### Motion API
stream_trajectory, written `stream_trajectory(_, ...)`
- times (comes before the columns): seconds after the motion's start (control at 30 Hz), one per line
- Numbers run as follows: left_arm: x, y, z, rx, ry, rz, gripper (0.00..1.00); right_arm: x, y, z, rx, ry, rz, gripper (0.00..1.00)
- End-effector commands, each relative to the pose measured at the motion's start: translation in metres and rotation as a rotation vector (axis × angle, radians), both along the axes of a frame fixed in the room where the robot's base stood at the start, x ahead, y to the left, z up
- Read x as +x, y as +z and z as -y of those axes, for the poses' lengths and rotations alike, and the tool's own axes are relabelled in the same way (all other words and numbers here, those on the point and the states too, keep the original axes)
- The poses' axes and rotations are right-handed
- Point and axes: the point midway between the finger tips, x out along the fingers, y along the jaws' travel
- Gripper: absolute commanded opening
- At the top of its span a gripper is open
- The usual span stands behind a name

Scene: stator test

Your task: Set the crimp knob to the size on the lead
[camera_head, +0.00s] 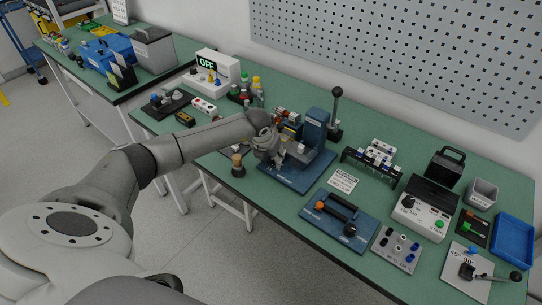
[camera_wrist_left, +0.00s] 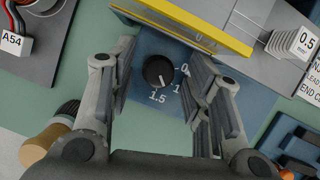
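The crimp knob (camera_wrist_left: 158,72) is a round black dial on a blue plate in the left wrist view. Its white pointer line appears directed downward, toward the 1.5 mark (camera_wrist_left: 158,97). Marks for 1 and a partly hidden smaller size lie to its right. My left gripper (camera_wrist_left: 160,95) is open, with a finger on each side of the knob, apart from it. In the head view my left gripper (camera_head: 272,150) is over the blue crimp press base (camera_head: 318,168) and hides the knob. A white tag (camera_wrist_left: 306,42) reading 0.5 is at the upper right. My right gripper is out of view.
A yellow-edged bar (camera_wrist_left: 190,28) crosses above the knob. An A54 tag (camera_wrist_left: 12,41) lies at the left. In the head view a black-knobbed lever (camera_head: 336,105) stands behind the press. A wooden-handled tool (camera_head: 238,164) stands left of the base.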

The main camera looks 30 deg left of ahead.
Motion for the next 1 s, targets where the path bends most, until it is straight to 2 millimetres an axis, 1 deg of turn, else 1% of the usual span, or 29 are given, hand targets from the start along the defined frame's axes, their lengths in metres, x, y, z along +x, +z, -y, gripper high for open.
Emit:
stream_trajectory(0.2, -0.001, 0.001, 0.0, 0.001, -0.001, -0.001, 0.45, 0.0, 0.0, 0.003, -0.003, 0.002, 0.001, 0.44)
stream_trajectory(0.27, -0.001, 0.003, 0.0, 0.0, -0.001, 0.0, 0.45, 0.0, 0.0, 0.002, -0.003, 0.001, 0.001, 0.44)
stream_trajectory(0.37, -0.004, 0.012, 0.0, 0.0, -0.002, 0.002, 0.45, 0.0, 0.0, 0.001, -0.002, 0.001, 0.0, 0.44)
stream_trajectory(0.47, -0.01, 0.026, 0.001, 0.001, -0.002, 0.002, 0.45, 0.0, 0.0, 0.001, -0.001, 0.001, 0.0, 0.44)
stream_trajectory(0.7, -0.028, 0.072, 0.004, 0.001, -0.002, 0.003, 0.45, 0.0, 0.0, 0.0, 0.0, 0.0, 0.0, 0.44)
stream_trajectory(0.8, -0.036, 0.087, 0.005, 0.002, -0.001, 0.002, 0.45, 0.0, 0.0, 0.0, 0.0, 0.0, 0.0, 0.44)
stream_trajectory(0.9, -0.041, 0.1, 0.006, 0.001, -0.001, 0.001, 0.45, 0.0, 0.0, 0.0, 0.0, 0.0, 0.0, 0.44)
stream_trajectory(1.0, -0.044, 0.107, 0.006, 0.0, 0.0, 0.0, 0.45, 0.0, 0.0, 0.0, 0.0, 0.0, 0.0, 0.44)
